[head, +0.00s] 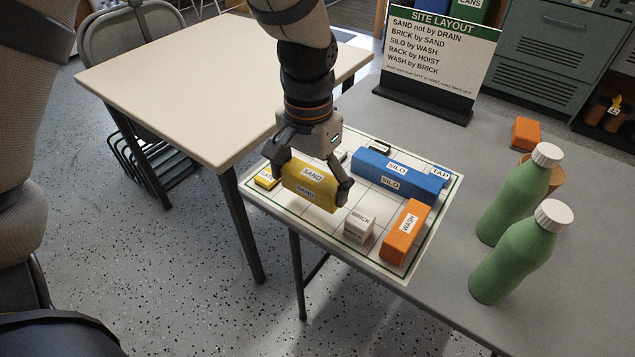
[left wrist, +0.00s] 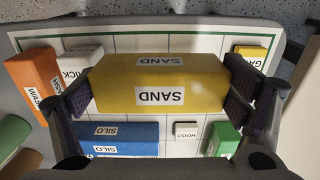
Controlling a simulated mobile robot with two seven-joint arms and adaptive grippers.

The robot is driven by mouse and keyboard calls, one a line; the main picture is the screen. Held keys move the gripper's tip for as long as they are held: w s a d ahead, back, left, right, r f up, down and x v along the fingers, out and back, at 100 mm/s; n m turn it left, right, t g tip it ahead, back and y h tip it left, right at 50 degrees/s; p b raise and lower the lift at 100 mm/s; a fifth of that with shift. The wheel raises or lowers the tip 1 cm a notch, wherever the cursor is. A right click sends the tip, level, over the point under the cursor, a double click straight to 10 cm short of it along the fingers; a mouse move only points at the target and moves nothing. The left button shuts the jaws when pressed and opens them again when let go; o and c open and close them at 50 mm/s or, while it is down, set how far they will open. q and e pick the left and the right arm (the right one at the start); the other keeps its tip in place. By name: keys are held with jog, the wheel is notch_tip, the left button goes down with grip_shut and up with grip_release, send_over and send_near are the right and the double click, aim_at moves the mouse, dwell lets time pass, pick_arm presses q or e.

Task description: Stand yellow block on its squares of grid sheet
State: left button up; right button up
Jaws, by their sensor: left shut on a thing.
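The yellow block (head: 310,190), labelled SAND, is between the fingers of my left gripper (head: 313,180), which is shut on it across its length. It is over the left part of the white grid sheet (head: 308,214); whether it touches the sheet is hard to tell. In the left wrist view the yellow block (left wrist: 160,75) spans the jaws and hides the squares beneath. A blue SILO block (head: 398,177), a white BRICK block (head: 358,226) and an orange WASH block (head: 404,232) stand on the sheet. My right gripper is not in view.
A yellow GATE marker (head: 265,180) and a HOIST marker (left wrist: 186,130) lie on the sheet, with a green block (left wrist: 223,139) near the latter. Two green bottles (head: 515,250) stand right of the sheet. A SITE LAYOUT sign (head: 440,50) stands behind. A cream table (head: 190,85) adjoins at left.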

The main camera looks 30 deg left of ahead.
aim_at(308, 207)
pick_arm(q)
jog(key=f, duration=0.3)
jog(key=a+f, duration=0.1)
jog(key=shift+w+a+f+b, duration=0.1)
jog(key=shift+w+f+b, duration=0.2)
jog(key=shift+f+b, duration=0.1)
jog(key=shift+r, duration=0.15)
jog(key=shift+c, duration=0.6)
jog(key=o, duration=1.1)
jog(key=shift+f, duration=0.2)
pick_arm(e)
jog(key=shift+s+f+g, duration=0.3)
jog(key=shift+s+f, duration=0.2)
pick_arm(q)
notch_tip(308, 207, up, 12)
jog(key=shift+r+p, duration=0.25)
jog(key=shift+p, duration=0.65)
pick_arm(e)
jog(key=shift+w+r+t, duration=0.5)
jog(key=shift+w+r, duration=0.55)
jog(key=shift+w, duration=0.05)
